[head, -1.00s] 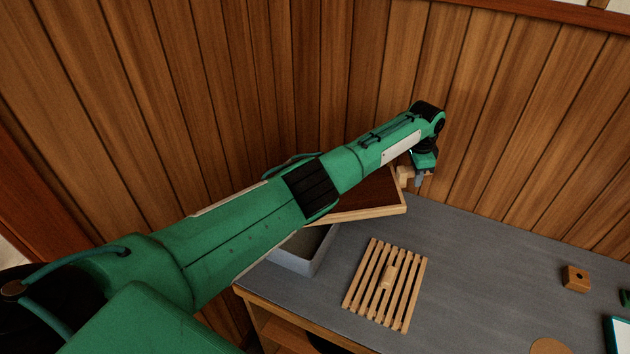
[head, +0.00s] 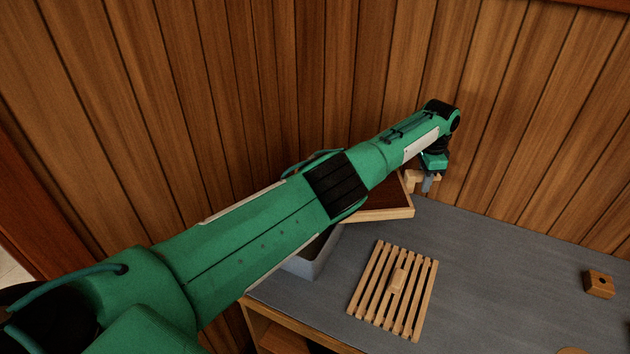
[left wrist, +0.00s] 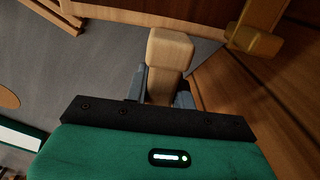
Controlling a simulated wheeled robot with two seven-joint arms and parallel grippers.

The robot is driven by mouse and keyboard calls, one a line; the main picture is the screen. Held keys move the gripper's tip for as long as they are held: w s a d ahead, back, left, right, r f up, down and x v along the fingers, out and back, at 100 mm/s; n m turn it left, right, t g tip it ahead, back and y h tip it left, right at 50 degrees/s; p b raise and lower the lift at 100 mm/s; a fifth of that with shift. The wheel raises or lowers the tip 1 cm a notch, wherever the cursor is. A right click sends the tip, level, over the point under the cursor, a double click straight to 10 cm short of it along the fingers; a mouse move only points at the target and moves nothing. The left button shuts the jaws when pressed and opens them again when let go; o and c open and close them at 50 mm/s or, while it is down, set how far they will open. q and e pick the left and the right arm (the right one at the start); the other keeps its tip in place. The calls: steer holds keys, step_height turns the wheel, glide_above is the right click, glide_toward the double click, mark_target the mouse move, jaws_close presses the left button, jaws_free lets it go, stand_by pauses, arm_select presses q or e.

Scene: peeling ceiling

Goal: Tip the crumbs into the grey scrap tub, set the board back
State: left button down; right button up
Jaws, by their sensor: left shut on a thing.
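The board (head: 384,214) has a dark brown top and a pale wooden edge. It is partly hidden behind my left arm, at the back of the grey worktop. My left gripper (head: 429,183) is shut on a pale wooden handle block at its right end; the block also shows between the fingers in the left wrist view (left wrist: 169,50). The grey scrap tub (head: 318,258) stands at the worktop's left end, just in front of the board in the picture and largely covered by my arm. I cannot make out crumbs or the board's exact tilt. My right gripper is out of view.
A slatted wooden rack (head: 372,300) with a small grip lies on the worktop (head: 490,270), right of the tub. A wooden block with a hole (head: 599,284) sits far right. Plank walls (head: 270,90) close in behind. Worktop between rack and block is clear.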

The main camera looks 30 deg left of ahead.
arm_select(q)
steer(key=shift+r, duration=0.1)
step_height(320, 180, up, 4)
steer(key=p, duration=0.3)
steer(key=shift+p, duration=0.3)
steer(key=b, duration=0.3)
steer(key=shift+f+b, duration=0.3)
steer(key=shift+r, duration=0.15)
steer(key=shift+r, duration=0.1)
